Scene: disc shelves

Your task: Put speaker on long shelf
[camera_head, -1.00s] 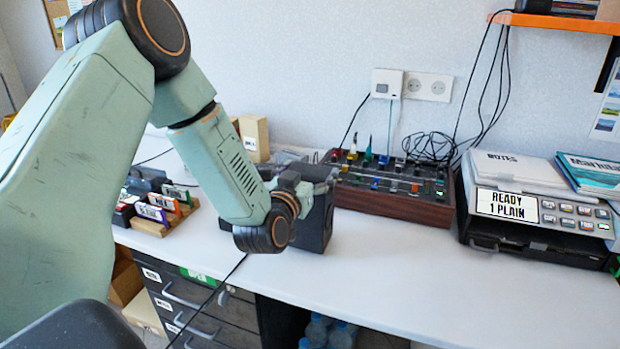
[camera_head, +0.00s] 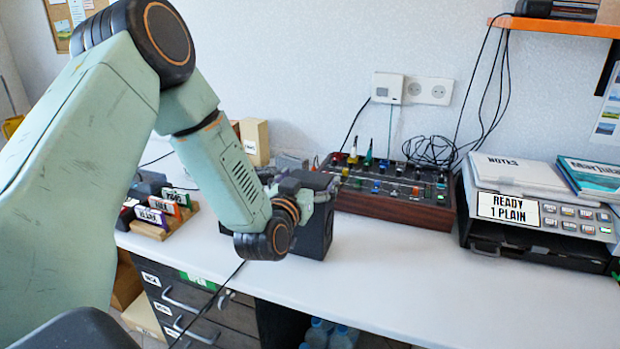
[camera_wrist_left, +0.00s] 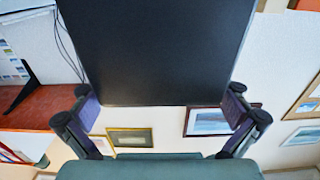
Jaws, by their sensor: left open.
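The speaker (camera_head: 318,232) is a dark box standing on the white desk, partly hidden behind my left forearm and gripper. A black panel that looks like the speaker (camera_wrist_left: 160,50) fills the top middle of the left wrist view. My left gripper (camera_head: 312,188) is at the top of the speaker. In the wrist view its fingers (camera_wrist_left: 162,100) are spread wide, one near each side of the panel; contact cannot be told. An orange shelf (camera_head: 560,24) is on the wall at upper right, cut by the frame edge. My right gripper is not in view.
A mixer with coloured knobs (camera_head: 392,207) stands close behind the speaker. A printer (camera_head: 540,232) with notes and a book on it is at the right. Labelled items in a wooden holder (camera_head: 165,217) are at the left. The front right desk (camera_head: 430,275) is clear.

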